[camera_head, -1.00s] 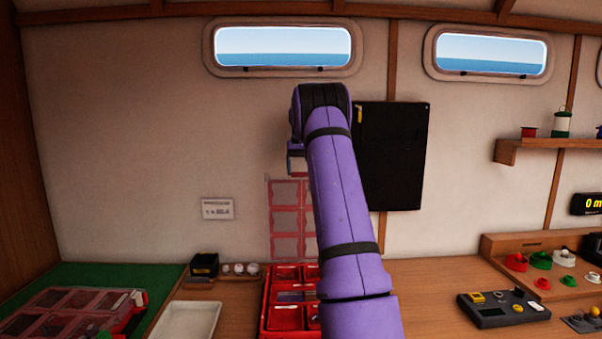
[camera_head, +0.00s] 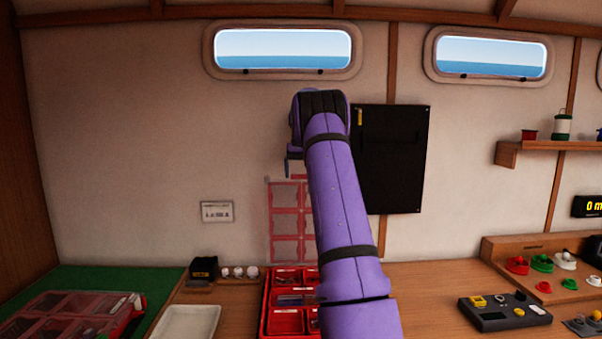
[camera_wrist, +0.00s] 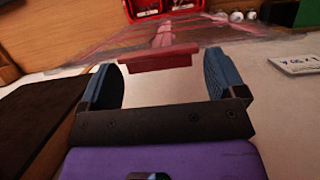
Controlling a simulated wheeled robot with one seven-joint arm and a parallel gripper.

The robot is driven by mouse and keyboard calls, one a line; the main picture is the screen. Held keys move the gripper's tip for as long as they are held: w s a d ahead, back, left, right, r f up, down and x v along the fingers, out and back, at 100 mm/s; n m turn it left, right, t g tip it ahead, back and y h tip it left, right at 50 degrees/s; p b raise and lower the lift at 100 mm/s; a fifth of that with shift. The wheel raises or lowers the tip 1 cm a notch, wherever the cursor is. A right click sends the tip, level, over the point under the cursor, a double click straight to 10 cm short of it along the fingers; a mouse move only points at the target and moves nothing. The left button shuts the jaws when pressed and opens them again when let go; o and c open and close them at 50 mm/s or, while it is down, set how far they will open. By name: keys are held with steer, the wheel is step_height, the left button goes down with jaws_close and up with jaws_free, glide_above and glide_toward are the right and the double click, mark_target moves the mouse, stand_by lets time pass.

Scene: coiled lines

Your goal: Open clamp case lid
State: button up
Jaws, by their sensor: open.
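A red compartment case (camera_head: 265,318) stands on the bench in the head view, partly hidden behind my arm. Its clear, red-framed lid (camera_head: 287,221) stands up roughly vertical against the wall side. In the wrist view the lid (camera_wrist: 110,45) spreads away from me, and its red front tab (camera_wrist: 158,60) lies between my fingers. My gripper (camera_wrist: 160,66) is open, with a blue finger on each side of the tab and gaps showing. In the head view my gripper (camera_head: 293,166) is near the lid's top edge, mostly hidden by my wrist.
A second case (camera_head: 70,318) with its clear lid down lies on the green mat at left. A white tray (camera_head: 188,322), a black box (camera_head: 203,269) and small white pieces sit between them. A black panel (camera_head: 392,160) hangs on the wall just right of my wrist.

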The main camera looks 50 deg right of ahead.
steer(key=v, duration=0.7)
steer(key=shift+r, duration=0.2)
steer(key=shift+a, duration=0.15)
steer(key=a+r+n+t+h, duration=0.1)
steer(key=a+r, duration=0.2)
steer(key=a, duration=0.4)
steer(key=a+r+n, duration=0.1)
steer(key=a+r, duration=0.3)
steer(key=a, duration=0.4)
steer(key=s+a+r+n+t+h, duration=0.1)
steer(key=s+a, duration=0.3)
steer(key=a, duration=0.4)
steer(key=s+a+r+n+t+h, duration=0.1)
steer(key=s+a+n, duration=0.15)
steer(key=a, duration=0.55)
steer(key=s+a+f+n+t, duration=0.2)
steer(key=s+a+f, duration=0.5)
steer(key=s+a, duration=0.2)
steer(key=s+a+f+n+t, duration=0.2)
steer(key=s+a+f, duration=0.6)
steer(key=s, duration=0.6)
steer(key=shift+s+a+t, duration=0.2)
steer(key=shift+a+t, duration=0.1)
steer(key=shift+a, duration=0.6)
